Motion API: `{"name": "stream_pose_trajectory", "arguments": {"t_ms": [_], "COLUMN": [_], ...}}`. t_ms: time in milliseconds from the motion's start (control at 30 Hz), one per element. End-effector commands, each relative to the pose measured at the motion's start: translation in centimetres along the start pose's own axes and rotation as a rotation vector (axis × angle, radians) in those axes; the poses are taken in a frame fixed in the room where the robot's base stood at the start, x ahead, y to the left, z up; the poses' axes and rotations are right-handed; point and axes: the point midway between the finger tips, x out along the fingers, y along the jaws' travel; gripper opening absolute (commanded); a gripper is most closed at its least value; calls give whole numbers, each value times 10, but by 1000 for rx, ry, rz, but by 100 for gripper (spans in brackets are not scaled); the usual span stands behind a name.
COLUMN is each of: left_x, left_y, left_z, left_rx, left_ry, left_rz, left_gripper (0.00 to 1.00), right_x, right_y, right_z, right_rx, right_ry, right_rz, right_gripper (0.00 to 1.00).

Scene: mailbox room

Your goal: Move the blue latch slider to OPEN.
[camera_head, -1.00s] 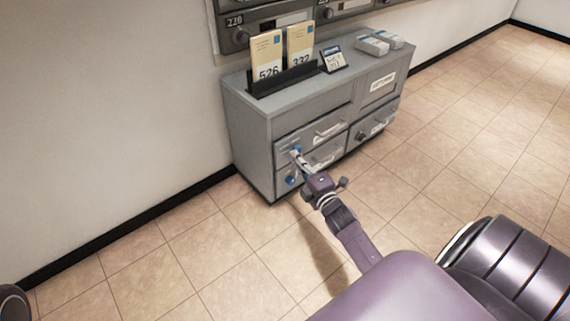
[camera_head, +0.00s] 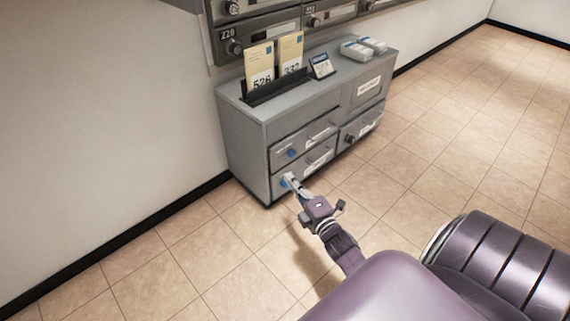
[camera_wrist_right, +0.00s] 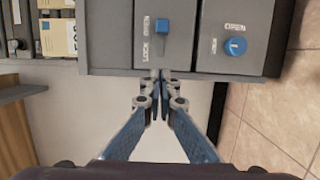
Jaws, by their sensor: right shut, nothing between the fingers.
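The blue latch slider (camera_head: 291,153) is on the left end of the upper drawer front of a grey cabinet (camera_head: 245,135). In the right wrist view the slider (camera_wrist_right: 162,27) is a small blue block; LOCK and a second, hard-to-read word stand beside it. A round blue knob (camera_wrist_right: 235,46) with its own label is on the lower drawer front. My right gripper (camera_wrist_right: 161,76) is shut and empty, its fingertips close together. In the head view the right gripper (camera_head: 289,180) is low at the cabinet's left front, overlapping the lower blue part. Contact is unclear.
Two numbered envelopes (camera_head: 259,66) stand in a black holder on the cabinet top. A small sign (camera_head: 322,65) and white boxes (camera_head: 363,48) are farther right. Mailboxes (camera_head: 330,14) are on the wall behind. The tiled floor in front is clear.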

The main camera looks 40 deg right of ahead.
Motion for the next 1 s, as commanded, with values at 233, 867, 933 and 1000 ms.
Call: {"name": "stream_pose_trajectory", "arguments": {"t_ms": [233,867,933,1000], "left_x": [-5,-8,-7,-7], "left_y": [-2,-2,-2,-2], "left_z": [5,5,5,5], "left_rx": [-6,-7,-7,-7], "left_ry": [-41,-45,-44,-47], "left_rz": [-15,-17,-18,-19], "left_gripper": [40,40,40,40], "right_x": [-32,-36,-36,-34], "right_y": [1,0,2,11], "right_z": [0,0,-1,-8], "right_rx": [0,-1,2,21], "right_ry": [-1,0,2,15], "right_rz": [-1,0,3,21], "right_gripper": [0,0,0,0]}}
